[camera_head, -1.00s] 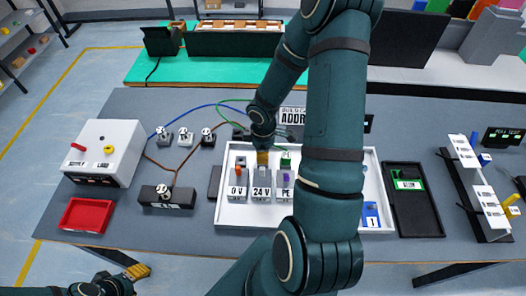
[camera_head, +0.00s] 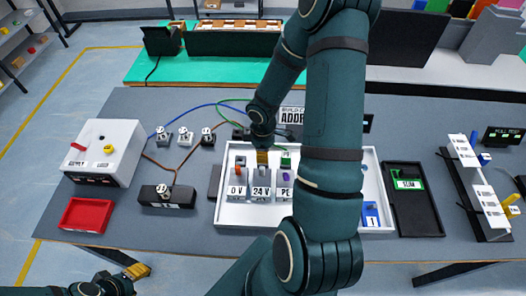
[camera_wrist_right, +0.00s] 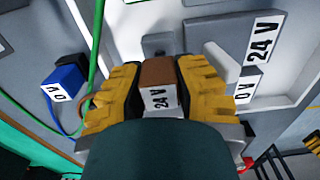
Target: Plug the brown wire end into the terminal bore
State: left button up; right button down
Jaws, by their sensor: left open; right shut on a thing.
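My right gripper (camera_head: 262,158) is shut on the brown wire end (camera_wrist_right: 158,86), a brown block whose white face reads 24 V. The yellow fingers (camera_wrist_right: 158,92) press it from both sides in the wrist view. In the head view this gripper is above the middle of the terminal row, over the terminal labelled 24 V (camera_head: 261,191). A grey terminal labelled 24 V (camera_wrist_right: 262,38) also shows in the wrist view. I cannot tell which bore the wire end faces, or whether it touches. My left gripper (camera_head: 137,271) is open and empty near the table's front left.
The white tray (camera_head: 230,219) also holds terminals labelled 0 V (camera_head: 237,191) and PE (camera_head: 286,192). A blue plug (camera_wrist_right: 65,86) and green wire (camera_wrist_right: 95,50) lie near the right gripper. A red tray (camera_head: 86,215) and black tray (camera_head: 412,212) stand to the sides.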

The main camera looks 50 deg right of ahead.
jog(key=shift+f+b, duration=1.25)
jog(key=shift+f, duration=0.15)
dwell(0.4)
jog(key=c, duration=0.7)
grip_release()
jog(key=shift+c, duration=0.2)
notch_tip(320, 180, up, 12)
jog(key=shift+r, duration=0.1)
jog(key=shift+d, duration=0.1)
